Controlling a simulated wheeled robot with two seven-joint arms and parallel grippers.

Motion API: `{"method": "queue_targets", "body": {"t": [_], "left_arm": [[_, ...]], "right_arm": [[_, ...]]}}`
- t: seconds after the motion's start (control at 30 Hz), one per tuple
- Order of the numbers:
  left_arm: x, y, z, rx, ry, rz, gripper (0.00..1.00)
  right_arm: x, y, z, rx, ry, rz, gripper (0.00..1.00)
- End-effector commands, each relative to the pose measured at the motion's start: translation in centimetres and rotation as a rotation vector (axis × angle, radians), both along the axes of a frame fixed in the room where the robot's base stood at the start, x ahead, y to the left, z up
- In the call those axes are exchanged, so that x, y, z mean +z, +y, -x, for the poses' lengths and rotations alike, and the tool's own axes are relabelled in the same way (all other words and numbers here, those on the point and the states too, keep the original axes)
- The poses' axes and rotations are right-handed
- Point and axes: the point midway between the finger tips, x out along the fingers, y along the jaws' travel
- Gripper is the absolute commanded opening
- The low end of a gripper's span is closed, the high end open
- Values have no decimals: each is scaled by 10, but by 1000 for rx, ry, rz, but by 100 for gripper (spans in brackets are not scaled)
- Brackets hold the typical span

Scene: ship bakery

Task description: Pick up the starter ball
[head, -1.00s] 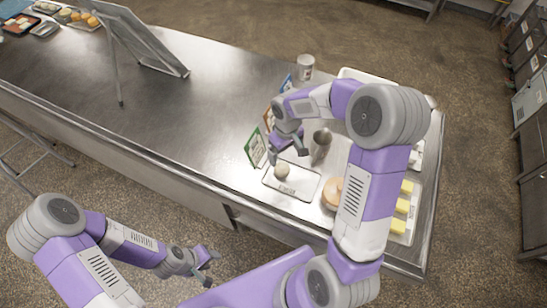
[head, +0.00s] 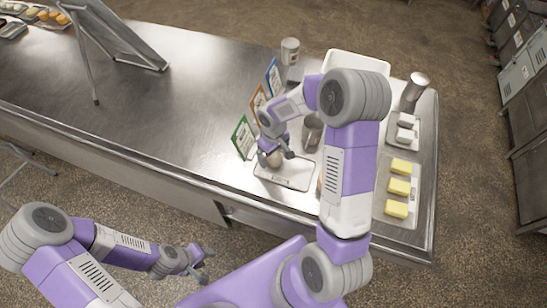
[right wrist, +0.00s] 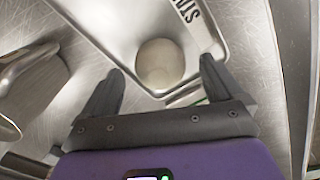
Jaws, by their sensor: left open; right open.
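Whether the fingers touch the ball I cannot tell. My left gripper (head: 205,262) is open and empty, in front of the counter.
A metal cup (head: 312,130) stands right behind the tray; it also shows at the left in the right wrist view (right wrist: 12,105). Several cards, including a green one (head: 243,138), stand left of it. Yellow blocks (head: 398,188) lie to the right. The counter's left part is mostly clear.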

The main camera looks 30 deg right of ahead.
Motion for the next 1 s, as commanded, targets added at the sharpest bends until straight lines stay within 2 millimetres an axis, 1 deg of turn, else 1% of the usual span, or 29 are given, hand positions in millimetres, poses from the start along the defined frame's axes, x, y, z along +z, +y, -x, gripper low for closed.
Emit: {"method": "queue_targets", "body": {"t": [0.03, 0.1, 0.33, 0.37, 0.7, 0.77, 1.0], "left_arm": [[0, 0, 0, 0, 0, 0, 43], [-1, 0, 0, 0, 0, 0, 43], [-1, 0, 0, 0, 0, 0, 43], [-1, 0, 0, 0, 0, 0, 43], [-1, 0, 0, 0, 0, 0, 43], [-1, 0, 0, 0, 0, 0, 43], [-1, 0, 0, 0, 0, 0, 43]], "right_arm": [[-6, 0, 0, 0, 2, 0, 94], [-10, 0, 0, 0, 1, 0, 94], [-11, 0, 0, 0, -1, 0, 94], [-11, 0, 0, 0, -1, 0, 91], [-11, 0, 0, 0, -1, 0, 39], [-11, 0, 0, 0, -1, 0, 31], [-9, 0, 0, 0, -2, 1, 31]]}}
